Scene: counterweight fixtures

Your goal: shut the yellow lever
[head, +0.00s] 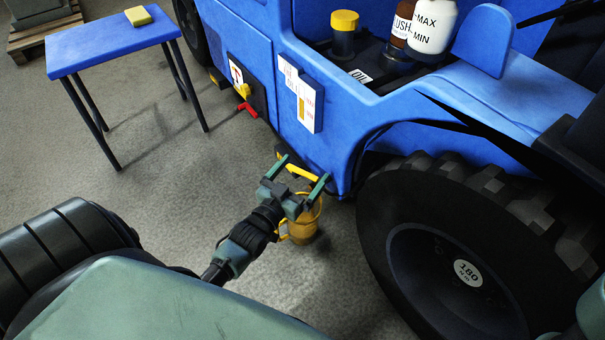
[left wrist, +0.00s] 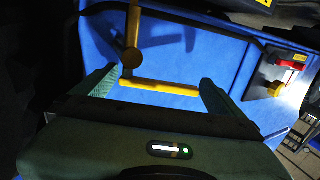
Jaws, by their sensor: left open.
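A yellow bar (head: 301,173) is low on the blue vehicle's side, just in front of the wheel. In the left wrist view it is a crank-like piece, with one arm (left wrist: 160,87) lying across between my fingers and another running up from a round pivot (left wrist: 131,58). My left gripper (head: 301,176) is open with a finger near each end of the bar; contact cannot be told. My right gripper is not in view.
A yellow can (head: 305,222) stands on the floor behind my left gripper. The large black wheel (head: 440,265) is close at right. A blue table (head: 105,42) with a yellow block (head: 138,16) stands at upper left. The floor between is clear.

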